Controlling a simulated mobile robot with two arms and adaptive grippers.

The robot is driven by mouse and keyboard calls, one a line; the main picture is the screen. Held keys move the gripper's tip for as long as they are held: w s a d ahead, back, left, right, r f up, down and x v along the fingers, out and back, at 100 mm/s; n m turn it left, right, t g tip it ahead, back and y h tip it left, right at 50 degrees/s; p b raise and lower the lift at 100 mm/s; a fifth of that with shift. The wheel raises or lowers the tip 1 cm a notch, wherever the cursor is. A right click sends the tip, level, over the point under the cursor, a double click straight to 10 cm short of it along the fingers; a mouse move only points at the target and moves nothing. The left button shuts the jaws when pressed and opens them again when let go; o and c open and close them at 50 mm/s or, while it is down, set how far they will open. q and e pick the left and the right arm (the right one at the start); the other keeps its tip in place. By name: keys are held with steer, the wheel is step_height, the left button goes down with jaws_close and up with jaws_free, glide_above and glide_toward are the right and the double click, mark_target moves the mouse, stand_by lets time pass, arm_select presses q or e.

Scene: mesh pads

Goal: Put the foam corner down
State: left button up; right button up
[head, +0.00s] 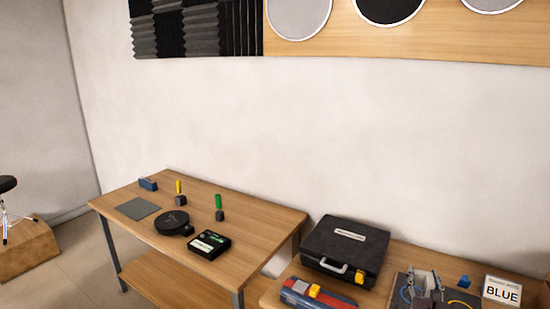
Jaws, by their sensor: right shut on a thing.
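My right gripper (422,283) is low at the right of the head view, over the right table (385,262). It is shut on a small grey piece that I take to be the foam corner. The fingers hide most of this piece, and its shape is hard to make out. I cannot tell whether it touches the surface below. My left gripper is not in view.
A black case (345,250) and a red-and-blue box (316,294) lie left of my gripper. A blue piece (464,281) and a BLUE sign (501,292) stand right. The left table (265,222) holds a grey pad (138,208), a black disc (172,222) and a black box (209,243).

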steer(key=s+a+f+n+t+y, duration=0.1)
steer(key=s+a+n+y, duration=0.1)
steer(key=s+a, duration=0.7)
steer(key=s+a+f+n+y, duration=0.1)
steer(key=s+a+f+y, duration=0.15)
steer(key=s+a, duration=0.7)
steer(key=s+a+r+y, duration=0.1)
steer(key=s+a+r, duration=0.3)
steer(key=s+r, duration=0.5)
steer(key=s+a+r, duration=0.4)
steer(key=s+r, duration=0.3)
steer(key=s, duration=0.3)
step_height(320, 180, down, 15)
steer(key=b, duration=1.4)
steer(key=shift+w+n, duration=0.15)
steer(key=shift+n, duration=0.25)
steer(key=shift+a+r, duration=0.15)
steer(key=shift+a, duration=0.05)
steer(key=shift+d, duration=0.1)
